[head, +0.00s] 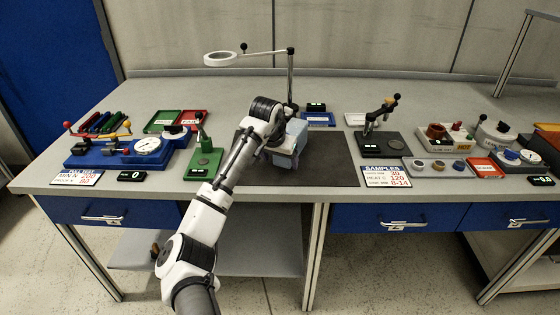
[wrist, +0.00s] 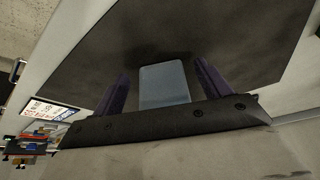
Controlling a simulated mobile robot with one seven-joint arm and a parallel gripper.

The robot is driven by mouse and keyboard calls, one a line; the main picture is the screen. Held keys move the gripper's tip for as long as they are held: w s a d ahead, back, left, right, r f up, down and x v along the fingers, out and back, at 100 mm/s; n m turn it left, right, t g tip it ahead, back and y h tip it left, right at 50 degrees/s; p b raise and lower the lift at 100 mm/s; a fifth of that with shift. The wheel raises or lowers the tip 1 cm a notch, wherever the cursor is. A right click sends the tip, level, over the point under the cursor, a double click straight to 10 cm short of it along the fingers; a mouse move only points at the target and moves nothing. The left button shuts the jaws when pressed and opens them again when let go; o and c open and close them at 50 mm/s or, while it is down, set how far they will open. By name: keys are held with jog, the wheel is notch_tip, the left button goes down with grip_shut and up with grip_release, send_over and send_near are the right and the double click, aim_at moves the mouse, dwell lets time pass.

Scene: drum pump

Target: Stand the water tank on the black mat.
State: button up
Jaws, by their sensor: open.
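The water tank (head: 296,132) is a pale blue block over the middle of the black mat (head: 335,160) in the head view, partly hidden by my wrist. It seems to rest on the mat, but its base is hidden, so I cannot tell whether it is fully upright. In the wrist view the pale tank (wrist: 164,84) shows between the two dark fingers of my gripper (wrist: 162,82), with a visible gap on each side. My gripper is open around or just beside the tank. The mat (wrist: 225,35) fills the background there.
A ring lamp (head: 222,58) on a post stands behind the mat. A green press (head: 204,160) is left of it, and a dark stand (head: 382,143) is right. A SAMPLES card (head: 385,176) lies by the front edge. The mat's right part is bare.

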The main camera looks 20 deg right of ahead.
jog(key=b+v, duration=0.1)
jog(key=v, duration=1)
jog(key=shift+r+b, duration=0.2)
jog(key=shift+b, duration=0.1)
jog(key=shift+s, duration=0.1)
